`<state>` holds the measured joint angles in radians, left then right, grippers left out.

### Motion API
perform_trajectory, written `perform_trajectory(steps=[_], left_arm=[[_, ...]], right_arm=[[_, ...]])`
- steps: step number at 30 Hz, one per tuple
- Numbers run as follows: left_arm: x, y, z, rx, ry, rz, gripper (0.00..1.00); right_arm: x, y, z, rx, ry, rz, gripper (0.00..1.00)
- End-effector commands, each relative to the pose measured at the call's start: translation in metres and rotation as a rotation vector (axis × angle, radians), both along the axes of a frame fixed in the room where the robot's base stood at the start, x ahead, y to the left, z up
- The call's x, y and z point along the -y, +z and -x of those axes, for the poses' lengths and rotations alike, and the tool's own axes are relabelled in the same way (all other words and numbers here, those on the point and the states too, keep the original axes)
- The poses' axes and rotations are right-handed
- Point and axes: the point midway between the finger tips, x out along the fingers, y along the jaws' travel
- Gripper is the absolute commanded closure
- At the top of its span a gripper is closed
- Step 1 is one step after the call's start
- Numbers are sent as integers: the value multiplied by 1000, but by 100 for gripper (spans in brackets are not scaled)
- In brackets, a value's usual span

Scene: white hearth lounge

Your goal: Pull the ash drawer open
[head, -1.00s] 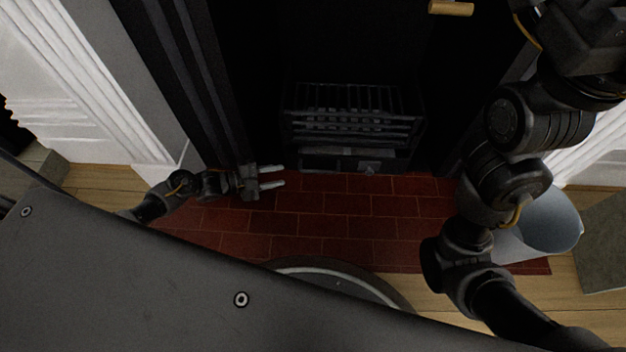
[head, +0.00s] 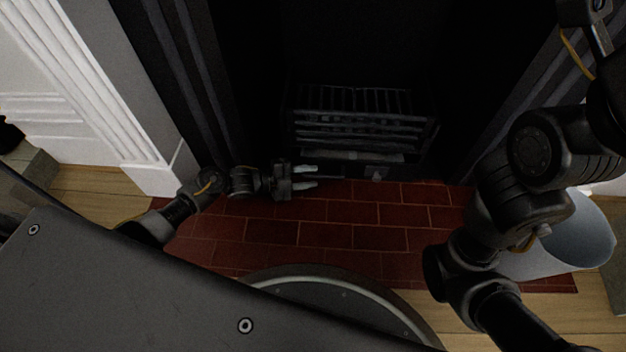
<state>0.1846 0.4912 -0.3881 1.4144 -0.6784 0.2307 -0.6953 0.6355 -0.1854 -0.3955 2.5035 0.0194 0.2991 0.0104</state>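The ash drawer (head: 352,172) is a dark, low front under the fire grate (head: 360,127), with a small grey knob (head: 377,174) right of its middle. It looks shut, though the dim light makes its edges hard to read. My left gripper (head: 305,177) is low over the front of the hearth, left of the knob and apart from it. Its two pale fingers are spread and point right, with nothing between them. My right arm crosses the right side, and its gripper is out of view.
Red hearth tiles (head: 325,236) lie clear in front of the fireplace. A pale metal bucket (head: 575,235) stands at the right, partly behind my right arm. A white fireplace surround (head: 150,170) rises at the left.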

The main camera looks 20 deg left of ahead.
Motion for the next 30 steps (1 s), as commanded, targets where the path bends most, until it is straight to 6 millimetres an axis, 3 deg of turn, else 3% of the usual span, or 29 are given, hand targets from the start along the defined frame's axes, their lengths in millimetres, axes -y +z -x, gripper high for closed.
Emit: perform_trajectory(steps=[6,14,22,30], left_arm=[[13,-4,-9,-1,-1,1,66],[14,-3,-9,-1,0,0,66],[14,-3,-9,-2,1,-1,98],[13,-4,-9,-2,1,-1,100]], right_arm=[[1,-6,-2,0,10,-10,64],[1,-2,-4,-2,16,-20,64],[1,-1,-2,6,15,-20,64],[2,-3,0,9,12,-17,64]])
